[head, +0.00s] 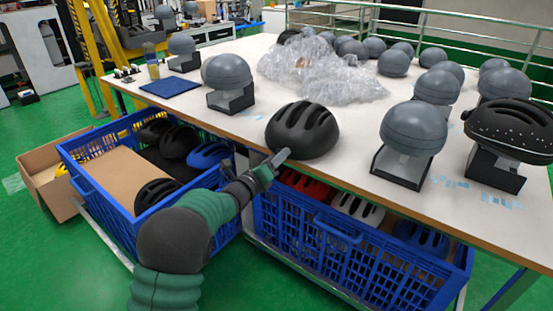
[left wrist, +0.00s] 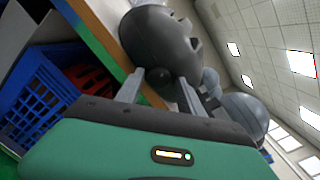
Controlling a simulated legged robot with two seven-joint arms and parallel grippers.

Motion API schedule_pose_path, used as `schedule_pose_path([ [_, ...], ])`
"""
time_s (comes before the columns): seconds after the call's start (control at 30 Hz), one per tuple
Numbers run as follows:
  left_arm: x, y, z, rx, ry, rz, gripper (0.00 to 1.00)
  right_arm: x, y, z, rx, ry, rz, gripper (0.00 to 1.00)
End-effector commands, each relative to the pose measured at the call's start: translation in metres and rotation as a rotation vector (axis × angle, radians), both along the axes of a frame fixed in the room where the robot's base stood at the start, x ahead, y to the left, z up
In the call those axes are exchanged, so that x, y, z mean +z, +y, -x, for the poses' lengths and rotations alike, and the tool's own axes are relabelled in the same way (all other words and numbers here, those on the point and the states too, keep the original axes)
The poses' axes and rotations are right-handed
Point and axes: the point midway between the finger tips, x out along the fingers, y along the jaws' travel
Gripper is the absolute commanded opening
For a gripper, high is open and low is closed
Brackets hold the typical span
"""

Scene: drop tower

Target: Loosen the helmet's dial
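A black vented helmet (head: 302,128) sits on the table close to its front edge. In the left wrist view the same helmet (left wrist: 162,40) fills the upper middle, dark and close. A small dark round part (left wrist: 160,77), which looks like the dial, shows low on the helmet between my fingertips. My left gripper (head: 283,156) reaches up from the front to the helmet's near lower edge. In the left wrist view its fingers (left wrist: 160,82) stand apart, one on each side of the round part; I cannot tell whether they touch it. My right gripper is in neither view.
The table (head: 330,178) holds grey headforms on stands (head: 413,140), another black helmet (head: 510,130) and clear plastic wrap (head: 320,70). Blue crates of helmets (head: 345,245) stand below the front edge, one (head: 95,185) at left. A dark blue mat (head: 170,87) lies at left.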

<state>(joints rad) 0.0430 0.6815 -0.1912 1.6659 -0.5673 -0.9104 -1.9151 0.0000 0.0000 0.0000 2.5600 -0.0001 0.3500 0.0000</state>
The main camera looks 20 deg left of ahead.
Motion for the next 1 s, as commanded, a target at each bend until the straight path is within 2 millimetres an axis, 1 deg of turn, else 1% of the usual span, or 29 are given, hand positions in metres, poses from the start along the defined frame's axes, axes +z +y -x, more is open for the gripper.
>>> schedule_pose_path([
  [0.03, -0.0003, 0.0005, 0.0001, 0.001, 0.001, 0.0, 0.36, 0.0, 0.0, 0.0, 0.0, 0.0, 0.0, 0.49],
  [0.07, -0.0003, 0.0006, 0.0001, 0.001, 0.001, 0.0, 0.33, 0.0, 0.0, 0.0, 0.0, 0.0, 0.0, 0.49],
  [0.3, -0.0004, 0.0009, 0.0002, 0.001, 0.001, 0.0, 0.01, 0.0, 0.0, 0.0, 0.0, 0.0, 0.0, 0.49],
  [0.33, -0.0005, 0.001, 0.0003, 0.001, 0.001, 0.0, 0.0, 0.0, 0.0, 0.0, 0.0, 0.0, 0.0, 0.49],
  [0.67, -0.0007, 0.0011, 0.0002, 0.002, 0.007, 0.024, 0.0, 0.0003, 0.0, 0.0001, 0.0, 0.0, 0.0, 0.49],
  [0.87, -0.001, 0.0009, 0.0002, 0.001, 0.03, 0.11, 0.0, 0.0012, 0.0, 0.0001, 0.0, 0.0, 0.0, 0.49],
  [1.0, -0.0012, 0.001, 0.0002, 0.001, 0.055, 0.209, 0.0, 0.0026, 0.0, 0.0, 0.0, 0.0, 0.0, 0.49],
])
